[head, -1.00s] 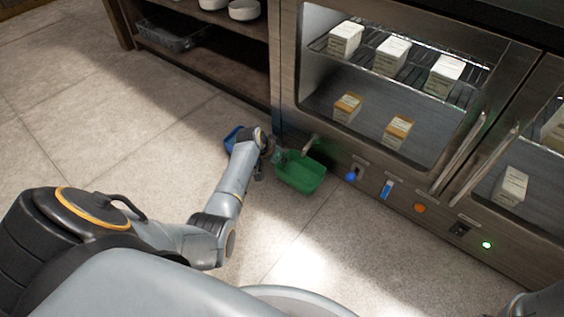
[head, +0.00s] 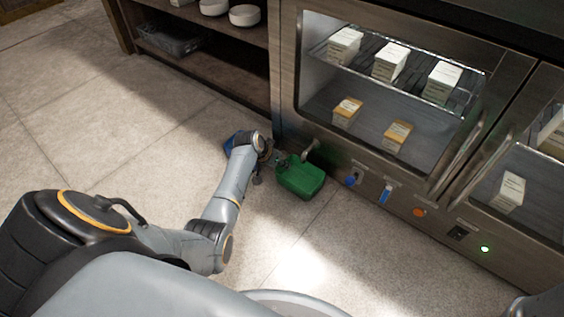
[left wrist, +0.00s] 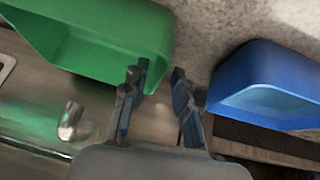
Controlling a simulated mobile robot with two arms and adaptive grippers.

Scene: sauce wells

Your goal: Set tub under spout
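A green tub (head: 301,181) is on the floor side of the steel cabinet front, just below a small metal spout (head: 311,147). It looks tilted or turned in the head view. My left gripper (head: 272,162) is at its left side. In the left wrist view the green tub (left wrist: 100,38) fills the upper left, and the spout (left wrist: 71,120) is lower left. The left gripper's fingers (left wrist: 158,74) are apart, with the tub's edge near or between the tips; contact is unclear. A blue tub (left wrist: 268,88) lies right of the fingers; in the head view my arm partly hides it (head: 229,146). My right gripper is not seen.
The cabinet front carries a blue knob (head: 350,181), a blue lever (head: 385,194) and an orange button (head: 419,212). Cartons stand behind its glass. A wooden shelf (head: 200,62) with bowls and a basket is at the back left. The floor in front is clear.

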